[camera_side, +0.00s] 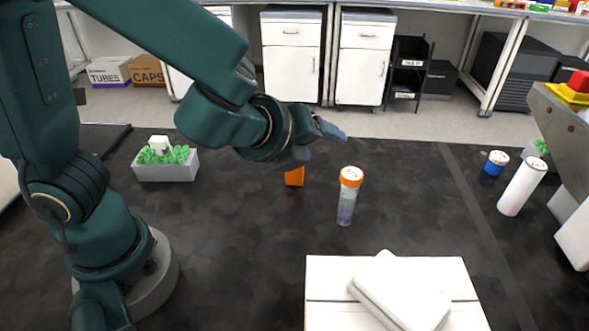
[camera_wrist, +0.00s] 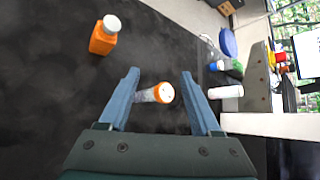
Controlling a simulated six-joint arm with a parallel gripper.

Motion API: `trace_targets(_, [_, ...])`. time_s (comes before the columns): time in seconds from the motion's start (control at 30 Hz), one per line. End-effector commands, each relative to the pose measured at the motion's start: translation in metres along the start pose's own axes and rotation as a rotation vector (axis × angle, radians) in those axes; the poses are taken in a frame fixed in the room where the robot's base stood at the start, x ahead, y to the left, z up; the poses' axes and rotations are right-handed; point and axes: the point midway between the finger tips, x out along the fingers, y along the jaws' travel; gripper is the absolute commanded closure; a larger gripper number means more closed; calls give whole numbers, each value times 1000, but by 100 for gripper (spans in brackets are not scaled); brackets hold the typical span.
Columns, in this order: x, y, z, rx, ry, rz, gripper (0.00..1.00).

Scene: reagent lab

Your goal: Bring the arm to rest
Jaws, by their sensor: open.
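My gripper (camera_side: 325,131) is raised above the dark bench, its blue fingers pointing right in the side view. In the wrist view my gripper (camera_wrist: 160,84) shows its two fingers spread wide with nothing held. A clear tube with an orange cap (camera_side: 347,196) stands upright on the bench, to the right of and below the fingers. In the wrist view this tube (camera_wrist: 155,93) appears between the fingers, farther off. An orange bottle with a white cap (camera_wrist: 104,35) is at the upper left of the wrist view; in the side view the orange bottle (camera_side: 294,177) is partly hidden behind my gripper.
A white box (camera_side: 392,291) is at the front. Bare bench (camera_side: 240,270) lies front left.

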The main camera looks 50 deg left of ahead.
Motion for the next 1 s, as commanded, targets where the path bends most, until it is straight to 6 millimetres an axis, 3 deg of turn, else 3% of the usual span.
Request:
trace_targets(0.03, [-6,16,18,-166,-22,60,35])
trace_targets(0.1, [-18,42,34,-424,-45,153,35])
trace_targets(0.2, [-39,75,44,-804,-74,276,35])
trace_targets(0.33, [-68,104,40,-1292,-96,405,35])
trace_targets(0.5, [-97,111,23,-1813,-80,510,35])
trace_targets(0.67, [-110,106,14,-2070,-49,553,35])
trace_targets(1.0, [-110,106,14,-2070,-49,553,35])
